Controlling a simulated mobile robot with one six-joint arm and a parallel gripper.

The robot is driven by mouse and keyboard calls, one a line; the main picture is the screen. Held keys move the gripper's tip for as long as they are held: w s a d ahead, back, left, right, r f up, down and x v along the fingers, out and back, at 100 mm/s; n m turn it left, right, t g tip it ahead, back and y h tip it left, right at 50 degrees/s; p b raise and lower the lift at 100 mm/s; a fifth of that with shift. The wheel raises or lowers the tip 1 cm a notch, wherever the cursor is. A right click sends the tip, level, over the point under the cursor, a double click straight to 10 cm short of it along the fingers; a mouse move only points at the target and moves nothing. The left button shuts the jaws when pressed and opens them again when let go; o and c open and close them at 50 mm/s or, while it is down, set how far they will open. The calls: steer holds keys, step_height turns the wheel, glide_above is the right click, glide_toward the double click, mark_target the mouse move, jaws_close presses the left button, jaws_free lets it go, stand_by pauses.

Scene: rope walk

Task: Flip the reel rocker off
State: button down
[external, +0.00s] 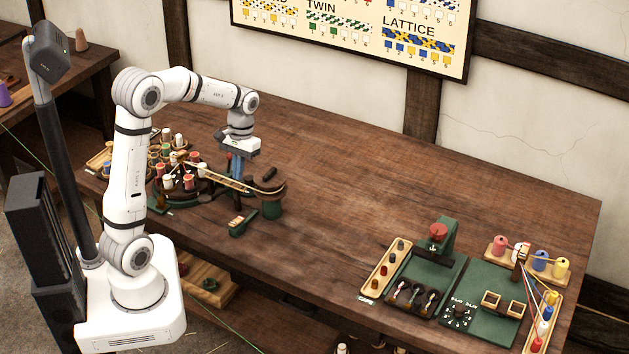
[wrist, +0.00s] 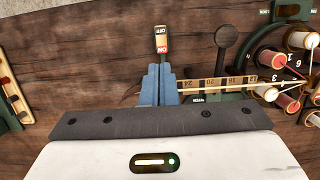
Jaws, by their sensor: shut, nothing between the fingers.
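The reel rocker (wrist: 161,42) is a small switch with a red ON part and a paler OFF part. It stands just beyond my fingertips in the wrist view, with the red ON part nearer to them. In the external view its small green housing (external: 243,222) lies on the bench, in front of the reel. My gripper (external: 237,178) points down above the bench behind that housing. Its blue fingers (wrist: 158,70) are shut together with nothing between them. A small gap shows between fingertips and rocker in the wrist view; which way the rocker is tipped I cannot tell.
A braiding wheel with bobbins (external: 180,182) stands left of my gripper. A marked wooden ruler (wrist: 215,84) runs from it past my fingers. A dark lever (wrist: 229,40) rises nearby. Green trays (external: 425,285) lie far right; the bench between is clear.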

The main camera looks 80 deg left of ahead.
mark_target(233, 223)
steer(key=shift+f, duration=0.15)
steer(key=x, duration=1.3)
steer(key=shift+s+d+f+p, duration=0.1)
steer(key=shift+f+p, duration=0.2)
steer(key=shift+f, duration=0.05)
steer(key=shift+f, duration=0.15)
steer(key=shift+s+d+f+t+y+b, duration=0.4)
steer(key=shift+f+t+y+b, duration=0.15)
steer(key=shift+b, duration=0.65)
steer(key=shift+r, duration=0.25)
steer(key=shift+f, duration=0.1)
